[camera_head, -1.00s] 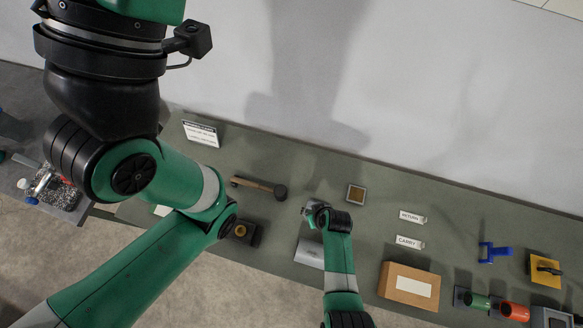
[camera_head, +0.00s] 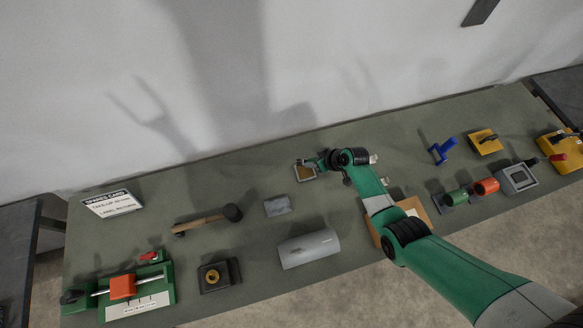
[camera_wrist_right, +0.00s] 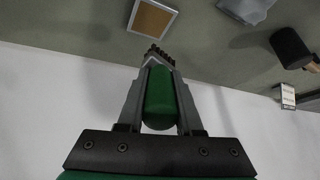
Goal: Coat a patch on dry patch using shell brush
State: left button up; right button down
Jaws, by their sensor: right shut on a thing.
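My right gripper (camera_head: 322,162) is over the back middle of the bench, beside a brown square in a grey frame (camera_head: 305,173). In the right wrist view, the gripper (camera_wrist_right: 160,90) is shut on a brush with a green handle (camera_wrist_right: 160,98) and dark bristles (camera_wrist_right: 157,53). The bristles point towards the framed brown square (camera_wrist_right: 152,17) and appear close to its edge; I cannot tell if they touch. A grey cylindrical shell (camera_head: 308,249) lies at the front middle. A small flat grey piece (camera_head: 278,206) lies behind it. My left gripper is out of view.
A wooden-handled mallet (camera_head: 205,220) lies left of the grey piece. A black block with a brass ring (camera_head: 218,276) and a green fixture (camera_head: 125,290) stand front left. A cardboard box (camera_head: 412,210) is under my right arm. Blue (camera_head: 442,150) and yellow (camera_head: 485,142) items stand right.

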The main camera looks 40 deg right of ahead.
jog(key=shift+s+d+f, duration=0.1)
jog(key=shift+s+d, duration=0.2)
jog(key=shift+d, duration=0.35)
notch_tip(320, 180, down, 6)
jog(key=b, duration=0.5)
jog(key=shift+b, duration=0.4)
jog(key=shift+f+b, duration=0.5)
jog(key=shift+b, duration=0.05)
dwell(1.2)
notch_tip(320, 180, up, 7)
jog(key=p, duration=0.7)
jog(key=shift+r, duration=0.15)
